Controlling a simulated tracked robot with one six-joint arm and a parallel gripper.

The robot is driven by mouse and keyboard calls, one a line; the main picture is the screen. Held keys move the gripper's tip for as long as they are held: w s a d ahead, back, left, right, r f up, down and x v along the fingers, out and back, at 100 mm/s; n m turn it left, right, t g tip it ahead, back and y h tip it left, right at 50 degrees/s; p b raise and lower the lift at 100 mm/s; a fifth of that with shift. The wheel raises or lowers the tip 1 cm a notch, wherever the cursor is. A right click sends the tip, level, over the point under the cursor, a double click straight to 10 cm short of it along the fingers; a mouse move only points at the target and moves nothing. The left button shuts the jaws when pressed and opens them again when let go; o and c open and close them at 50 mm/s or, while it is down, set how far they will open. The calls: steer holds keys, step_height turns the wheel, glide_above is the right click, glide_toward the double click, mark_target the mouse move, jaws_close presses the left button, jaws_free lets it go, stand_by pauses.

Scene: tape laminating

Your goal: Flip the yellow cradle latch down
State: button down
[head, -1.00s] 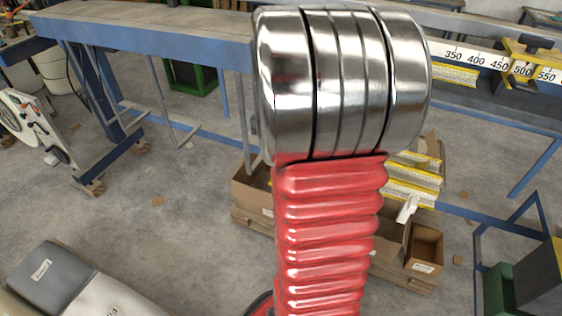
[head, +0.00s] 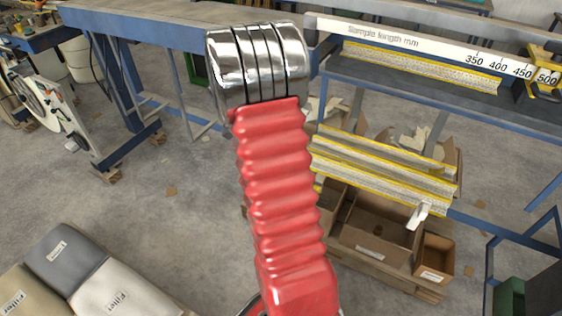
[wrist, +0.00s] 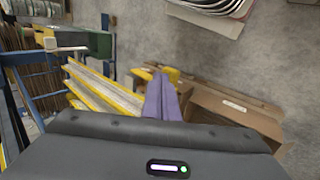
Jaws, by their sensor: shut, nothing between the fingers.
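My gripper (wrist: 162,92) shows in the wrist view as two purple fingers close together, with nothing seen between them. It points over the brown boxes. A small yellow piece (wrist: 143,73) shows just beyond the fingertips; I cannot tell what it is or whether the fingers touch it. In the head view a yellow bracket (head: 543,72) sits at the right end of the ruler rail. I cannot tell whether it is the cradle latch. My red and silver arm fills the middle of the head view, and the gripper is out of that view.
A blue-framed bench with a ruler (head: 420,48) stands at the right. Yellow-edged strips (head: 385,172) lie above brown cardboard boxes (head: 375,232) on a pallet. Filled sacks (head: 62,255) lie at lower left. The grey floor between is mostly clear.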

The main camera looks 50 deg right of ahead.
steer(key=shift+w+a+f+g, duration=0.15)
steer(key=shift+w+f+g, duration=0.1)
steer(key=shift+f, duration=0.5)
steer(key=shift+w+a+f+g, duration=0.15)
steer(key=shift+w+f+g, duration=0.1)
steer(key=shift+f, duration=0.5)
steer(key=shift+s, duration=0.1)
steer(key=v, duration=1.3)
steer(key=shift+f, duration=0.2)
